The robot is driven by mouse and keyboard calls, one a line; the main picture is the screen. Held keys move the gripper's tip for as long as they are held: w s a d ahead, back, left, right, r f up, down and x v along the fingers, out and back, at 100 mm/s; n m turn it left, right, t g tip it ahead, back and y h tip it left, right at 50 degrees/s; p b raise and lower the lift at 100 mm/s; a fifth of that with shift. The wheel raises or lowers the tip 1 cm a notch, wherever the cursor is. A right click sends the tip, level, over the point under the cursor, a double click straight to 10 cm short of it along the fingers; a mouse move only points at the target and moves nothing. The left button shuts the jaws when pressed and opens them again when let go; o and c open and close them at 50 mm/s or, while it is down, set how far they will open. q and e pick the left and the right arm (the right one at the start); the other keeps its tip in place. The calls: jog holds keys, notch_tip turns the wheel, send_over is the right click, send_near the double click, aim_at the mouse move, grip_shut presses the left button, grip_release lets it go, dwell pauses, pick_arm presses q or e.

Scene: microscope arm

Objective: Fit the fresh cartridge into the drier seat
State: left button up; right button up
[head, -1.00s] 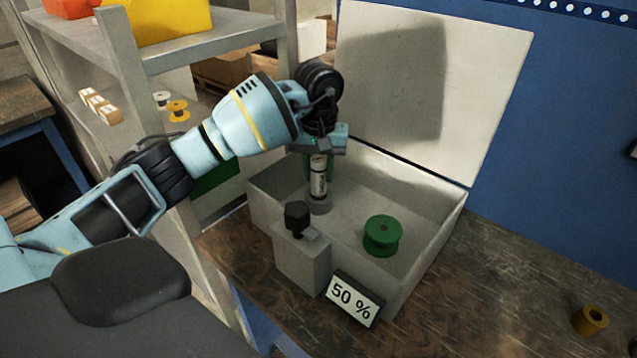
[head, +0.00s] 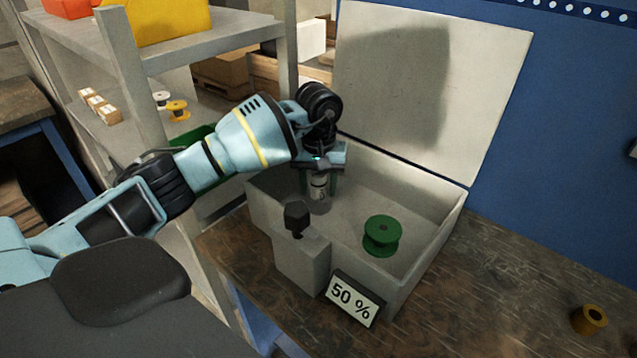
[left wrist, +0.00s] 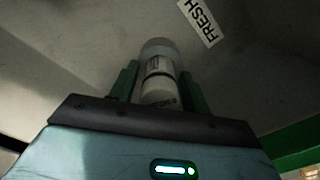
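The fresh cartridge (head: 318,188), a pale cylinder with dark print, stands upright inside the grey drier box (head: 258,212). Its upper part is hidden by my left gripper (head: 319,178). The left gripper (left wrist: 158,88) is shut on the cartridge, with a green finger on each side. In the left wrist view the cartridge (left wrist: 157,86) points away from the palm, its far end at a wider grey round seat (left wrist: 158,48). The seat also shows low in the box (head: 320,208). How deep the cartridge sits is unclear. My right gripper is not in view.
A green spool (head: 382,236) is in the box to the right. A grey block with a black knob (head: 297,216) and a 50 % display (head: 354,299) stand at the front. The lid (head: 430,80) is open behind. A FRESH label (left wrist: 199,22) shows near the seat.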

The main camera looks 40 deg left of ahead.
pick_arm(q)
jog(key=shift+o, duration=0.4)
jog(key=shift+r, duration=0.15)
notch_tip(320, 180, up, 12)
jog(key=shift+r, duration=0.1)
dwell(0.7)
